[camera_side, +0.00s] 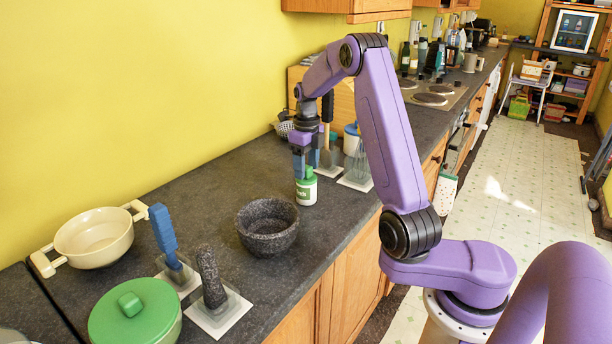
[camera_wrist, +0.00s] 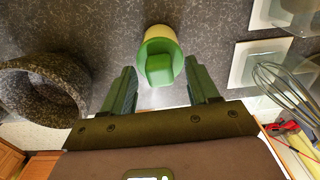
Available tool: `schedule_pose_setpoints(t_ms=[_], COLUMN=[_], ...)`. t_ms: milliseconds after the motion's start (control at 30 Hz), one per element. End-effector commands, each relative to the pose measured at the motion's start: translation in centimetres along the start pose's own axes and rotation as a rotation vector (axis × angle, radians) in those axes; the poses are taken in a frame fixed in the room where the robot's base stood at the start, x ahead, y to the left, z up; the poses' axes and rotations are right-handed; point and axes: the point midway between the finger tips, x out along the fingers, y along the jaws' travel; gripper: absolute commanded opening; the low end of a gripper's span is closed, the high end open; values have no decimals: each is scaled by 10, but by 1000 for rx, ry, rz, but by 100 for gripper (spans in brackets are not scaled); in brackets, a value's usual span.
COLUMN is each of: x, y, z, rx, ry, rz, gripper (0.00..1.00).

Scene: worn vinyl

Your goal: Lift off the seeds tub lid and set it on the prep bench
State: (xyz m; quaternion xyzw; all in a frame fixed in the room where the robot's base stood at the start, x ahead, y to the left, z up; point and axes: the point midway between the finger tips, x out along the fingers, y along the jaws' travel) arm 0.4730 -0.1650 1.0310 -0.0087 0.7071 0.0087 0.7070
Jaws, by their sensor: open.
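The seeds tub (camera_side: 306,192) is a small white tub with a green label, standing upright on the dark speckled prep bench (camera_side: 340,215). Its green lid (camera_wrist: 158,64) with a raised block knob is on it, seen from above in the wrist view. My gripper (camera_side: 301,170) points down at the lid from directly above in the side view. In the wrist view my gripper (camera_wrist: 160,70) is open, with one green-looking finger on each side of the lid. I cannot tell whether the fingers touch it. The fingers partly hide the lid in the side view.
A dark stone mortar (camera_side: 267,228) stands left of the tub. A whisk (camera_side: 361,160) in a clear holder stands close on the right. A cream pan (camera_side: 94,238), a green-lidded pot (camera_side: 136,312) and a pestle (camera_side: 211,277) are farther left. Bench between tub and mortar is clear.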

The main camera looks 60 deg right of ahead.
Motion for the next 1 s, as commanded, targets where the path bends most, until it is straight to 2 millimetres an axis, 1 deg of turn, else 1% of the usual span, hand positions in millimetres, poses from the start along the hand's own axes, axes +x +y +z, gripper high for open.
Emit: schedule_pose_setpoints(t_ms=[733,767,800,867,900,933,1000], x=[0,0,0,0,0,0,0], y=[0,0,0,0,0,0,0], z=[0,0,0,0,0,0,0], rx=[0,0,0,0,0,0,0], ry=[0,0,0,0,0,0,-1], rz=[0,0,0,0,0,0,0], gripper=[60,56,43,24,11,1,0])
